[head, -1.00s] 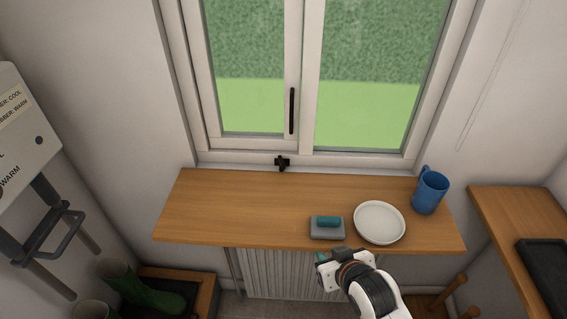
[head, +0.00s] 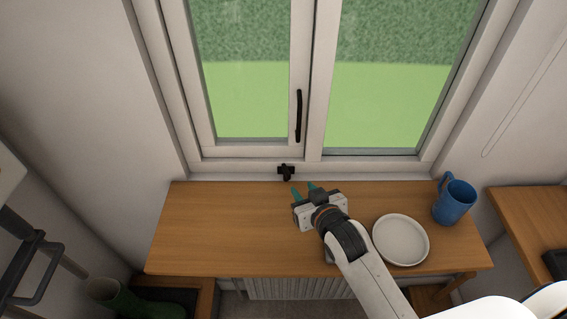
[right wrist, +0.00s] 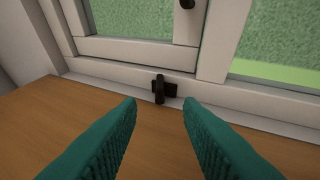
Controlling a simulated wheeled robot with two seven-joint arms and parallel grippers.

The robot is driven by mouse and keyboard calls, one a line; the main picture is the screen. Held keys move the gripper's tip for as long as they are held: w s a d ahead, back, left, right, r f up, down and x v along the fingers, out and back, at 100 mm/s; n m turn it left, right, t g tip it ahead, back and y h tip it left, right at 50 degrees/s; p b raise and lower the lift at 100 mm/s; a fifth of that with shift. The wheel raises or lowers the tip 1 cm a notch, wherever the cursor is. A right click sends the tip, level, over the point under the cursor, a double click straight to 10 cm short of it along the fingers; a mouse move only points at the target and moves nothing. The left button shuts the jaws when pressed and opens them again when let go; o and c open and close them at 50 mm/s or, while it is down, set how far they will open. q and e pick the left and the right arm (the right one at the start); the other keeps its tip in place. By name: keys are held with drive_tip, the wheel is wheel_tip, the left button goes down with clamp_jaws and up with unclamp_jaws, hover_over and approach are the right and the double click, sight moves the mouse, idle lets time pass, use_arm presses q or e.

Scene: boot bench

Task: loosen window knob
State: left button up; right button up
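The window knob (head: 286,172) is a small black cross-shaped piece at the bottom of the white window frame, just above the wooden sill. In the right wrist view the knob (right wrist: 160,89) sits ahead, between and beyond the two teal fingertips. My right gripper (head: 303,191) is over the sill just in front of the knob. Its fingers are open, with nothing between them, and apart from the knob. A black window handle (head: 298,116) stands upright on the left sash above. My left gripper is not in view.
A white plate (head: 400,240) and a blue mug (head: 454,202) stand on the right of the wooden sill (head: 205,225). The sill's left part is clear. A radiator (head: 290,288) is below. A green boot (head: 130,298) is at lower left.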

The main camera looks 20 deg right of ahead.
sight(288, 173)
drive_tip(key=p+x, duration=0.1)
drive_tip(key=x, duration=0.3)
drive_tip(key=shift+w, duration=0.35)
drive_tip(key=x, duration=0.5)
drive_tip(key=shift+w+f+p, duration=0.15)
drive_tip(key=shift+f+p, duration=0.05)
drive_tip(key=shift+p, duration=0.15)
drive_tip(key=shift+w+a+f, duration=0.1)
drive_tip(key=shift+w+f, duration=0.05)
drive_tip(key=shift+w, duration=0.15)
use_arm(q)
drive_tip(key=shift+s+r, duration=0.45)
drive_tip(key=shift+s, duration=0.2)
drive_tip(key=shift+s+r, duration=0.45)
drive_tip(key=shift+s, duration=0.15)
use_arm(e)
clamp_jaws()
